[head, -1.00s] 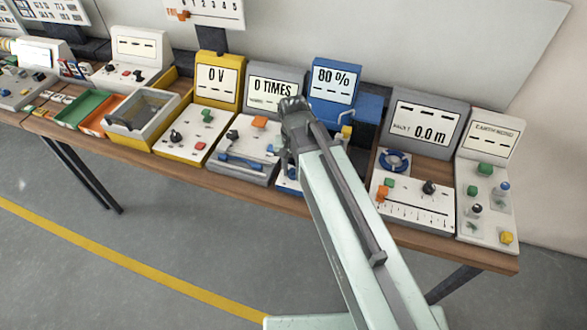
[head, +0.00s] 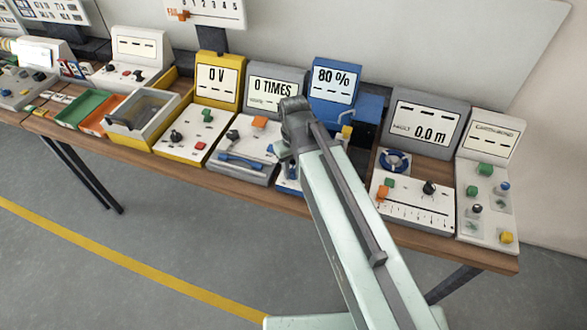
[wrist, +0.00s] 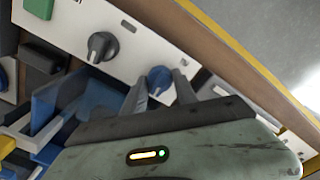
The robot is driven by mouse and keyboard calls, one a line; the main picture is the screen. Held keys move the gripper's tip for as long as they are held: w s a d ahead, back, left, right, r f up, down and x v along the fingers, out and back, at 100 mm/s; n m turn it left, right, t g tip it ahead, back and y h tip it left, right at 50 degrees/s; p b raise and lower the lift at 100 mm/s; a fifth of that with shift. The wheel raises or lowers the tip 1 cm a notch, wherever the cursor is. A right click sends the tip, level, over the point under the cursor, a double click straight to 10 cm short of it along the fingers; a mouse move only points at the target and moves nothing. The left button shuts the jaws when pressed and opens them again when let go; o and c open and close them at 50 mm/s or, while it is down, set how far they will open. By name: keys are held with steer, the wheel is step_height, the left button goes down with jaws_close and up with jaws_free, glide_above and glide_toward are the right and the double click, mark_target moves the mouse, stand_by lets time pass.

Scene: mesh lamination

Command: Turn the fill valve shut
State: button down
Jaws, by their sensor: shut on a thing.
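The fill valve appears to be the small blue knob (wrist: 159,78) on a white panel in the wrist view. My gripper (wrist: 161,84) has one finger on each side of it and is shut on it. In the head view my arm's end stands over the front of the blue station (head: 333,82), whose display reads 80 %. The arm hides most of that station's front panel, and I cannot make out the knob or fingertips there.
A grey knob (wrist: 102,46) stands close beside the blue one in the wrist view. In the head view, the grey "0 TIMES" station (head: 274,90) is just left and the 0.0 m station (head: 428,122) is to the right. Other stations crowd the wooden bench.

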mark_target(293, 169)
stand_by(0.4)
steer(key=c, duration=1)
jaws_free()
steer(key=shift+o, duration=0.2)
step_height(293, 169, up, 8)
steer(key=p, duration=0.8)
steer(key=shift+f, duration=0.1)
